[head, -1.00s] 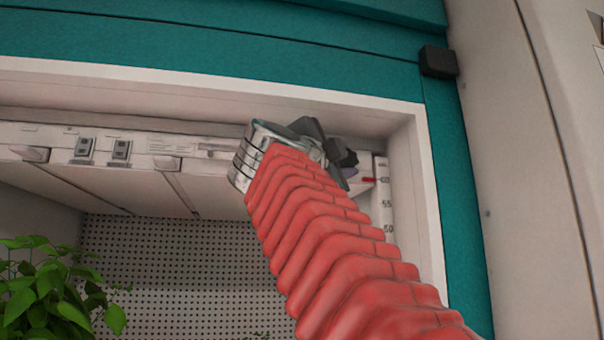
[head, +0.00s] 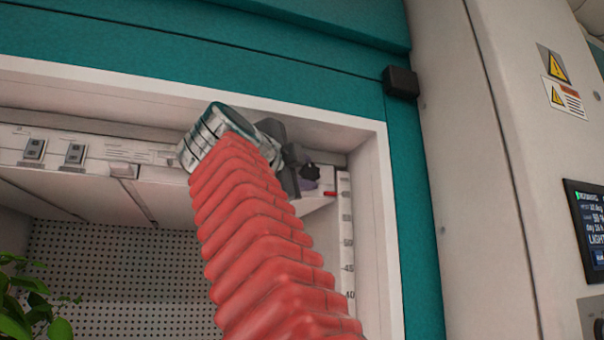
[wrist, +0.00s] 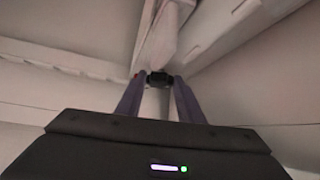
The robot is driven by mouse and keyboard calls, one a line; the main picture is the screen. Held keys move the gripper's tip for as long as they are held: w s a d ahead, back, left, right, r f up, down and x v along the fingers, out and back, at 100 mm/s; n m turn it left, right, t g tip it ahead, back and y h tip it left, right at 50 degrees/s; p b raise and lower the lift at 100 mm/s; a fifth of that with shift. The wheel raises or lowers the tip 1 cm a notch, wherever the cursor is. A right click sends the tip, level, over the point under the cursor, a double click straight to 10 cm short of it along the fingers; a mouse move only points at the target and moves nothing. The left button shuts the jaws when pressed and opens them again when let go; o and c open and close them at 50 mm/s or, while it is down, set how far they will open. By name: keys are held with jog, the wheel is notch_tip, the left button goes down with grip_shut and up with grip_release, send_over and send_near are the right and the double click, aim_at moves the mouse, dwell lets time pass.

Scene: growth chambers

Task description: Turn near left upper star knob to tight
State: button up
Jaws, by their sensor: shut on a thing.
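A small dark star knob (wrist: 159,77) sits between the fingertips of my gripper (wrist: 159,81) in the wrist view. The two purple fingers are closed on its sides, and a pale post shows below it between them. In the head view my gripper (head: 309,174) is at the upper right inside corner of the chamber opening, beside the end of the white lamp panel. My red-sleeved arm and metal wrist cover much of it there. The knob cannot be told apart clearly from the fingertips in that view, and how tight it is does not show.
The white lamp panel (head: 125,160) spans the chamber's upper part. A height scale (head: 347,240) runs down the right inside wall, close to my arm. The white opening frame (head: 372,200) borders it. Green plants (head: 15,305) stand at lower left; a control screen (head: 590,225) is at right.

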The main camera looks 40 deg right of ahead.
jog(key=shift+s+d+f, duration=0.1)
jog(key=o, duration=1.1)
jog(key=shift+c, duration=0.2)
jog(key=v, duration=1.3)
jog(key=shift+a, duration=0.3)
